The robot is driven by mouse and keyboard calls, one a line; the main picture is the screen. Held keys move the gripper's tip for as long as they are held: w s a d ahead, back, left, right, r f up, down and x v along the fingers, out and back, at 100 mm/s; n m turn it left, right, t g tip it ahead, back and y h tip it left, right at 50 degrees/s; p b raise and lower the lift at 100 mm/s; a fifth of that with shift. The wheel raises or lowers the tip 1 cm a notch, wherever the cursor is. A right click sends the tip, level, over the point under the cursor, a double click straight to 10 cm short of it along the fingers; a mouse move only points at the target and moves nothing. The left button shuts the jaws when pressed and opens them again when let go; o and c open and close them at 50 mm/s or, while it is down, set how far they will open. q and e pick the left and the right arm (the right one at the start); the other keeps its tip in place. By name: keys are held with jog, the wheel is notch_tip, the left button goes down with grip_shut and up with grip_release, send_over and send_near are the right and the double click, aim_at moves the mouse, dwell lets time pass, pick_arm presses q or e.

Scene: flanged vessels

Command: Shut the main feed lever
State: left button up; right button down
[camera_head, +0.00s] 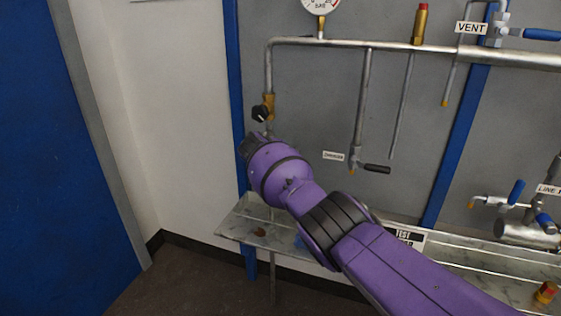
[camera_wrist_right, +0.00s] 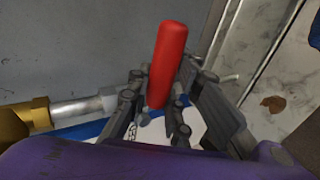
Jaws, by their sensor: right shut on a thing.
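A red lever handle (camera_wrist_right: 168,60) stands between the fingers of my right gripper (camera_wrist_right: 168,75) in the right wrist view. The fingers are shut on it, and its lower end is partly hidden by them. A brass fitting (camera_wrist_right: 30,118) and silver pipe (camera_wrist_right: 85,109) lie to the left of it. In the head view my right gripper (camera_head: 250,146) is mostly hidden behind my purple wrist, below the pipe's left drop. The red handle does not show there. A white label (camera_wrist_right: 155,130) is too covered to read. My left gripper is not in view.
A black knob (camera_head: 261,113) sits by a brass fitting (camera_head: 269,101) just above my right gripper. A black-handled drain valve (camera_head: 376,168) hangs to the right. A marble-patterned shelf (camera_head: 238,226) runs below. A blue post (camera_head: 233,80) stands left.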

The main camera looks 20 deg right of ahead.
jog(key=shift+d+f, duration=0.1)
dwell(0.4)
jog(key=c, duration=1.6)
grip_release()
jog(key=shift+o, duration=0.2)
jog(key=v, duration=1.2)
